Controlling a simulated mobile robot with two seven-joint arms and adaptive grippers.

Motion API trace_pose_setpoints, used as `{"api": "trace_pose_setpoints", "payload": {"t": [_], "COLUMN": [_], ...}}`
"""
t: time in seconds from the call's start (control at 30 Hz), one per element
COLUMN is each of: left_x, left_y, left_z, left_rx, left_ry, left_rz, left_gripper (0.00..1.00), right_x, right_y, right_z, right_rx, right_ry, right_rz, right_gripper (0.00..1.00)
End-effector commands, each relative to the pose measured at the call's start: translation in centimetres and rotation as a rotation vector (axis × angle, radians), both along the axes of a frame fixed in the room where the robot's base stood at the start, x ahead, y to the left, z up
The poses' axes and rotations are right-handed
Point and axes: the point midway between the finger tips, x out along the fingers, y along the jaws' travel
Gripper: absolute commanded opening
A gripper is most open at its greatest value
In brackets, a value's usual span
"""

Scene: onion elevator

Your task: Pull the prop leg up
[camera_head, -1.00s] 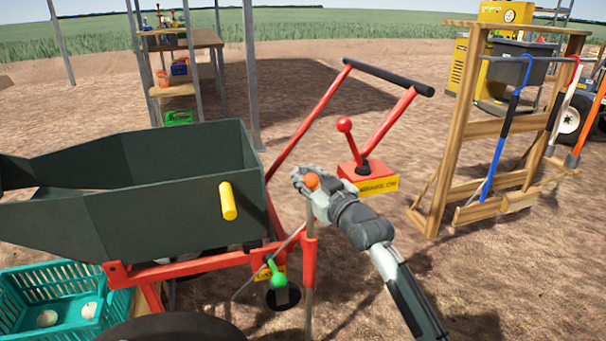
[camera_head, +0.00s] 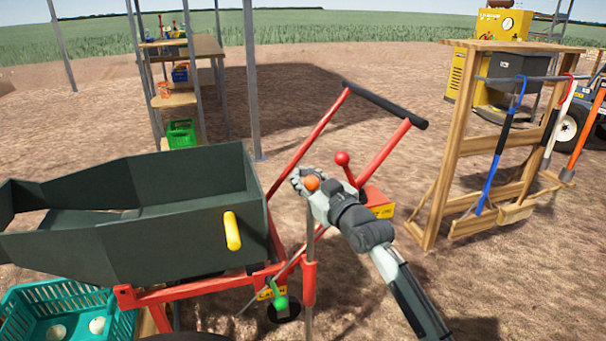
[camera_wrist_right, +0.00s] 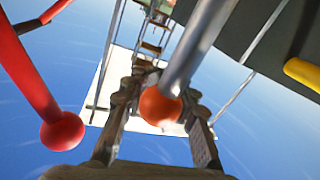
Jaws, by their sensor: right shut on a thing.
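The prop leg (camera_head: 311,238) is a grey upright rod with an orange ball knob (camera_head: 312,183) on top. It passes through a red sleeve (camera_head: 309,285) on the red machine frame, and its lower end runs out of the bottom of the head view. My right gripper (camera_head: 308,184) is shut around the orange knob, well above the sleeve. In the right wrist view the knob (camera_wrist_right: 160,106) sits between the two fingers, with the grey rod running up from it. My left gripper is not in view.
A dark green hopper (camera_head: 170,235) with a yellow handle (camera_head: 232,231) is on the left. A red ball lever (camera_head: 342,158) and a red drawbar with black grip (camera_head: 385,104) stand close behind my gripper. A green knob (camera_head: 281,302) is low beside the sleeve. A wooden tool rack (camera_head: 440,160) stands right.

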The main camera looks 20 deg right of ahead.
Motion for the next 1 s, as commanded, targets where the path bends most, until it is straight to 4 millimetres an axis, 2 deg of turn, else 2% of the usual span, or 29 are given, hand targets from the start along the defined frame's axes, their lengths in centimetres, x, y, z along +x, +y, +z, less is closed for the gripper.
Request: {"api": "trace_pose_setpoints", "payload": {"t": [0.03,0.33,0.37,0.5,0.57,0.87,1.0], "left_x": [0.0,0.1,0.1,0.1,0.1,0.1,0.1], "left_y": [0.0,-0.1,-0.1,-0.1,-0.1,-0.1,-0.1], "left_z": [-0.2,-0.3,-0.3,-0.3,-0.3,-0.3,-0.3], "left_rx": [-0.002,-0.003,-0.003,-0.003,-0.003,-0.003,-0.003], "left_ry": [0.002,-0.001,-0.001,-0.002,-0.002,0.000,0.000], "left_rz": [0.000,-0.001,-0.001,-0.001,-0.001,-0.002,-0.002], "left_gripper": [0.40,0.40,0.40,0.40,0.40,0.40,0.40], "right_x": [0.0,0.1,0.1,0.0,0.0,-0.1,-1.4], "right_y": [0.0,-0.1,-0.1,-0.1,-0.1,-0.1,-0.4], "right_z": [0.5,0.7,0.8,0.6,0.6,0.4,0.3], "right_rx": [0.000,0.001,0.001,0.001,0.001,0.000,-0.001], "right_ry": [-0.006,-0.012,-0.013,-0.010,-0.008,-0.005,-0.004], "right_rz": [-0.001,-0.001,-0.002,-0.001,0.000,0.000,0.000], "right_gripper": [0.00,0.00,0.27,0.44,0.50,0.50,0.50]}}
